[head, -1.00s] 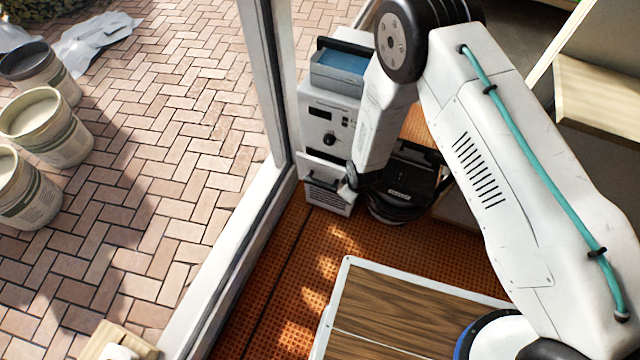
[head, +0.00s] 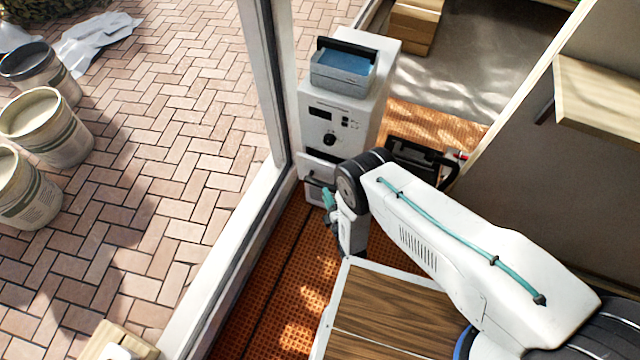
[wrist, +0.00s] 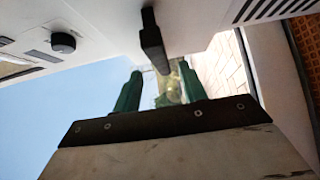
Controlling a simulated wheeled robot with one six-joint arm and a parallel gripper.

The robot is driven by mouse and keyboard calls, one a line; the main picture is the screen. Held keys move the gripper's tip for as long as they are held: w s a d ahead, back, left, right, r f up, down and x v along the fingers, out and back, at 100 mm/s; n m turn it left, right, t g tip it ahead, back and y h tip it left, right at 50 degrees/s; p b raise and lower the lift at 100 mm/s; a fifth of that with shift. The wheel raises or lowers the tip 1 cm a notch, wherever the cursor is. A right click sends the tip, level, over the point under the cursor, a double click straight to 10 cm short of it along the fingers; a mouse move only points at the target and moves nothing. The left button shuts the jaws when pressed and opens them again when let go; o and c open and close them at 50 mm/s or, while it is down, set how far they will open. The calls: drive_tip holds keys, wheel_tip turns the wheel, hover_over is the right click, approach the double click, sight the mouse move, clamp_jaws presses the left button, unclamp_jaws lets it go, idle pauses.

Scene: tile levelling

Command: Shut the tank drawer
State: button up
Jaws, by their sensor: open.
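The tank drawer (head: 318,165) is a pale front low on a white machine (head: 372,95). It stands out a little from the machine, with a dark gap above it. Its dark handle (wrist: 152,42) shows in the wrist view, ahead of my fingertips. My gripper (head: 328,199) is just in front of the drawer and hides part of the machine's lower front. In the wrist view my gripper (wrist: 160,78) has two teal fingers, spread apart with nothing between them. The handle looks apart from the fingers.
A blue-filled basin (head: 344,72) with a black handle tops the machine. A black piece of equipment (head: 412,160) stands to its right. A window frame (head: 262,85) runs close on the left. A wooden-topped surface (head: 375,310) lies in front; orange matting (head: 285,275) covers the floor.

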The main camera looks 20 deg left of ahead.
sight(321, 184)
drive_tip(key=x, duration=0.6)
drive_tip(key=shift+w+a, duration=0.1)
drive_tip(key=shift+c, duration=0.3)
